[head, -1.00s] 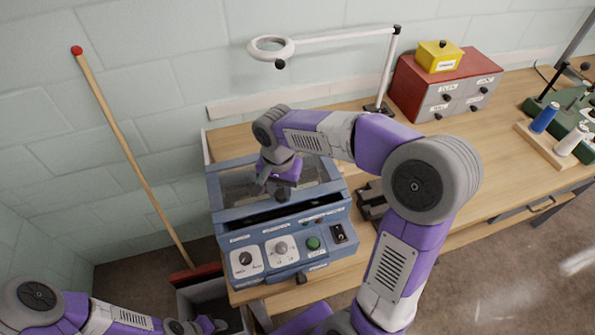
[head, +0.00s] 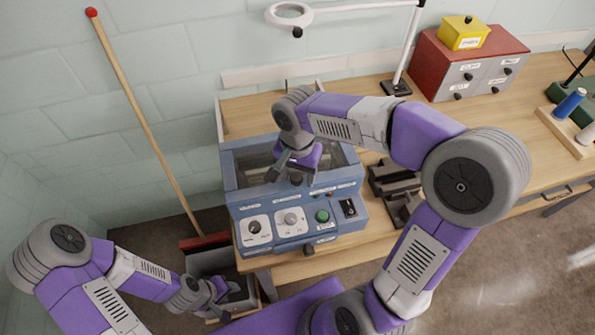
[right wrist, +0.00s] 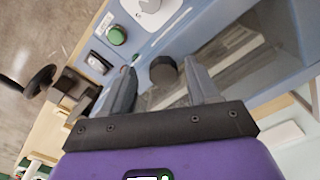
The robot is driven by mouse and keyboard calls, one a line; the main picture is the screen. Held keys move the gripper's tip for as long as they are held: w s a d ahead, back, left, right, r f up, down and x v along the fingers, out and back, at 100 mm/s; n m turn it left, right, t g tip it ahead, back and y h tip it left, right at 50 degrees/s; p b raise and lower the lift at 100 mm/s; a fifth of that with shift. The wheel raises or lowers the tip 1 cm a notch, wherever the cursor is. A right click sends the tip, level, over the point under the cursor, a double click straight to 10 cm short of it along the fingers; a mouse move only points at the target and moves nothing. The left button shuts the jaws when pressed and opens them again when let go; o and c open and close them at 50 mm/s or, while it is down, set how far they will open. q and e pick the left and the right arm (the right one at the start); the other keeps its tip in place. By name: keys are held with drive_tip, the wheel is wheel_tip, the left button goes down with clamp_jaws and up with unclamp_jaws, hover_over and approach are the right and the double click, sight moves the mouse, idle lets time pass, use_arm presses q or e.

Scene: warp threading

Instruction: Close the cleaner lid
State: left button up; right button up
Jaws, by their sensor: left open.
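The blue cleaner (head: 290,225) stands on the wooden table, with a control panel on its front. Its lid (head: 240,165) has a blue frame and a clear window. The lid lies down flat, with no dark gap showing along its front edge. My right gripper (head: 294,176) is over the front of the lid, fingers apart. In the right wrist view, the dark lid knob (right wrist: 163,70) shows between the open fingers (right wrist: 158,88); I cannot tell whether they touch it. My left gripper (head: 222,293) is low at the left, open, over a grey bin, away from the cleaner.
The grey bin (head: 205,262) stands on the floor beside the table. A broom (head: 145,120) leans on the wall. Dark metal blocks (head: 395,185) sit right of the cleaner. A magnifier lamp (head: 400,75) and a red drawer box (head: 435,65) stand behind.

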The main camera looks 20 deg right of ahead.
drive_tip(key=shift+w, duration=0.1)
wheel_tip(320, 180, up, 8)
drive_tip(key=shift+f+p, duration=0.25)
drive_tip(key=shift+p, duration=0.5)
